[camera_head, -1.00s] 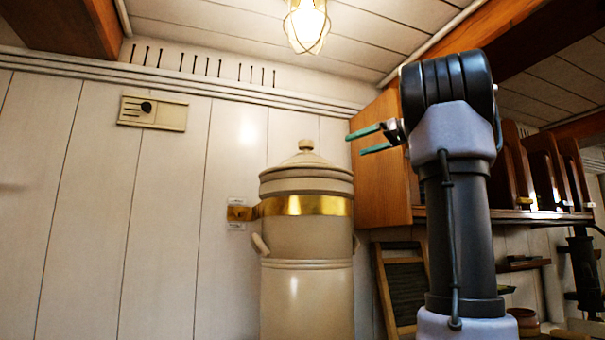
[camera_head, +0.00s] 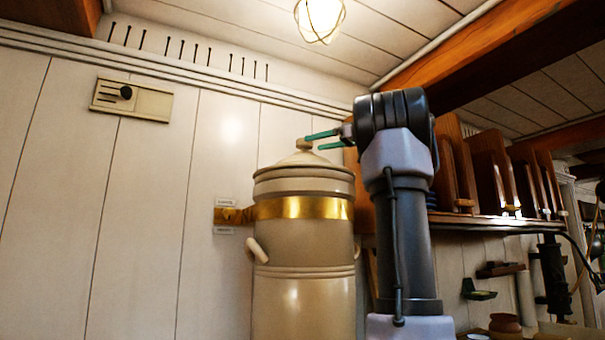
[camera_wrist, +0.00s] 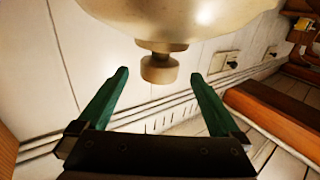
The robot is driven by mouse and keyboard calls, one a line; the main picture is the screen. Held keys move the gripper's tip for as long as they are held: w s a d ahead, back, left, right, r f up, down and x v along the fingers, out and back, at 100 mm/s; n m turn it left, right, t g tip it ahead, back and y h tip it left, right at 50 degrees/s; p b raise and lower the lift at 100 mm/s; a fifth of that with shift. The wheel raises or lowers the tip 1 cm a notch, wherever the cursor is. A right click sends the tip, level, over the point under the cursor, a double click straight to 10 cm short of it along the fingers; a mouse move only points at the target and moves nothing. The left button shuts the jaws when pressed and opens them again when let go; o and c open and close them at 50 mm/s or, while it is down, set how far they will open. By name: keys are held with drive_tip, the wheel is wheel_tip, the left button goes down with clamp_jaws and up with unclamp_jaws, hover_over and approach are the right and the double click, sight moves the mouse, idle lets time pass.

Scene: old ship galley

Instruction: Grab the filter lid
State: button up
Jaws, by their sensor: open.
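The filter lid (camera_head: 300,172) is a cream cone with a round knob (camera_head: 304,145), sitting on top of a tall cream ceramic filter (camera_head: 302,241) with a brass band. My gripper (camera_head: 322,139) has green fingers and is at knob height, on the right side of the lid. In the wrist view the lid (camera_wrist: 178,18) hangs at the top with its knob (camera_wrist: 159,69) pointing down. The knob lies just beyond and between the open fingertips (camera_wrist: 158,76), with a gap on each side. Whether the fingers touch the knob is not clear.
A white panelled wall (camera_head: 150,230) with a small switch box (camera_head: 131,99) stands behind the filter. A caged lamp (camera_head: 320,18) hangs above. A wooden shelf (camera_head: 500,220) with upright wooden dividers is on the right.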

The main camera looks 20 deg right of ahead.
drive_tip(key=x, duration=0.5)
drive_tip(key=shift+w+a+r, duration=0.1)
drive_tip(key=shift+w+a, duration=0.1)
drive_tip(key=shift+w, duration=0.15)
drive_tip(key=shift+c, duration=0.3)
clamp_jaws()
drive_tip(key=shift+r, duration=0.1)
